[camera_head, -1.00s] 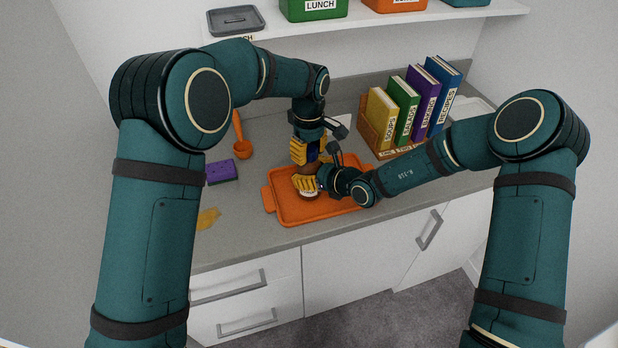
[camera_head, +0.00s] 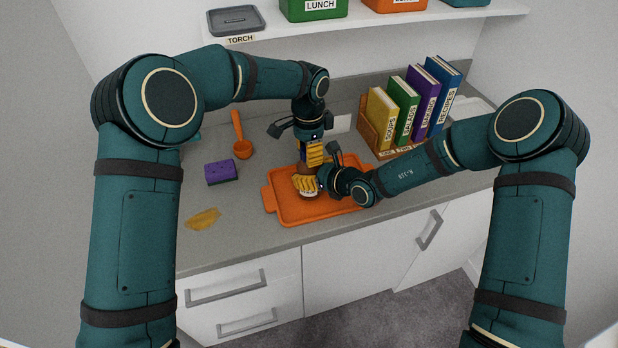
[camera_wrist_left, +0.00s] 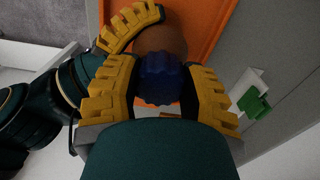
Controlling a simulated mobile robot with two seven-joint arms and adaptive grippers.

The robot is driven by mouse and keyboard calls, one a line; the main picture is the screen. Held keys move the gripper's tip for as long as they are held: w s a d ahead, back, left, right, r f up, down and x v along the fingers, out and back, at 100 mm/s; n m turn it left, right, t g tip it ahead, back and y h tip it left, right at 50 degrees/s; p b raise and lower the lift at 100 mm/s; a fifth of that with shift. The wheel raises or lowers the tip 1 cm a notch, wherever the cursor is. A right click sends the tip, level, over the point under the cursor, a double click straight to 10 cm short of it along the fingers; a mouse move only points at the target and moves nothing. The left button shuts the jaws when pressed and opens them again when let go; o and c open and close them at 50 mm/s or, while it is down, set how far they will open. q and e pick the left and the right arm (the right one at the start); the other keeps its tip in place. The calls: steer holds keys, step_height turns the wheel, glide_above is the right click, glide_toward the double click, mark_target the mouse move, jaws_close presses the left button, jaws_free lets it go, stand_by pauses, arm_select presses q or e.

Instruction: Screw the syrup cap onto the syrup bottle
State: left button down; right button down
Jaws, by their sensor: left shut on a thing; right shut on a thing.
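The syrup bottle (camera_head: 310,171) is brown with a pale lower part. It stands over the orange tray, and its brown body also shows in the left wrist view (camera_wrist_left: 161,40). My right gripper (camera_head: 305,186) is shut around the bottle from the right side. The dark blue ribbed syrup cap (camera_wrist_left: 160,80) sits between the yellow fingers of my left gripper (camera_wrist_left: 160,92), which is shut on it. My left gripper points down from above the bottle in the head view (camera_head: 313,155). The cap lines up over the bottle top; the fingers hide whether its threads are engaged.
The orange tray (camera_head: 292,212) lies under the bottle. A purple sponge (camera_head: 221,172), an orange scoop (camera_head: 242,149) and a yellow spill (camera_head: 203,218) are to the left. A rack of books (camera_head: 405,115) stands at the back right. A shelf (camera_head: 375,27) runs above.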

arm_select(q)
steer(key=m, duration=0.4)
steer(key=shift+m, duration=0.3)
steer(key=shift+c, duration=2.3)
jaws_free()
step_height(320, 180, up, 12)
arm_select(e)
jaws_free()
